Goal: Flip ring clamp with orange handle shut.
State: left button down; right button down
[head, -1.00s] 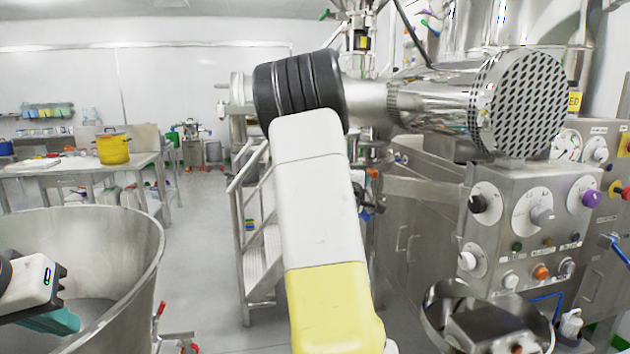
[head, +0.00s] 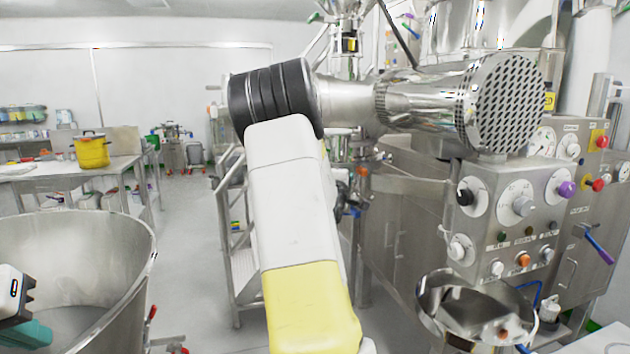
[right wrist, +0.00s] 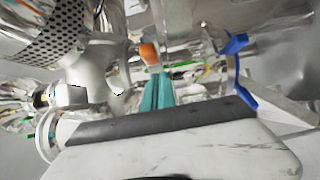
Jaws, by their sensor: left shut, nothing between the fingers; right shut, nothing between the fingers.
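An orange handle (right wrist: 150,54) shows in the right wrist view, just beyond the tips of my right gripper (right wrist: 158,78). The teal fingers are shut and empty, close below the handle in the picture; I cannot tell whether they touch it. Shiny metal surrounds the handle, and I cannot make out the ring of the clamp or how far it is open. In the head view my right arm fills the middle and its gripper is out of sight. My left gripper (head: 28,336) is shut and empty at the lower left edge, over a large steel bowl (head: 135,290).
A control panel (head: 510,225) with knobs and a shiny steel pan (head: 432,300) lie right of my arm. Metal steps (head: 242,268) stand behind it. Floor shows between bowl and steps.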

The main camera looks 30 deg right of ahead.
jog(key=s+d+v, duration=0.1)
jog(key=s+v, duration=0.1)
jog(key=v, duration=0.8)
jog(key=a+f+m+y, duration=0.2)
jog(key=a+y, duration=0.4)
jog(key=a, duration=0.4)
jog(key=a+f+m+y, duration=0.25)
jog(key=a+y, duration=0.35)
jog(key=a, duration=0.3)
jog(key=s+a+r+m+g+y, duration=0.1)
jog(key=s+a+g, duration=0.2)
jog(key=s+a, duration=0.5)
jog(key=s+a+r+m+g+y, duration=0.1)
jog(key=s+a+m+g+y, duration=0.1)
jog(key=s+a, duration=0.6)
jog(key=s, duration=0.5)
jog(key=shift+s+a+g+y, duration=0.2)
jog(key=shift+a+g+y, duration=0.1)
jog(key=shift+g, duration=0.1)
jog(key=shift+r, duration=0.1)
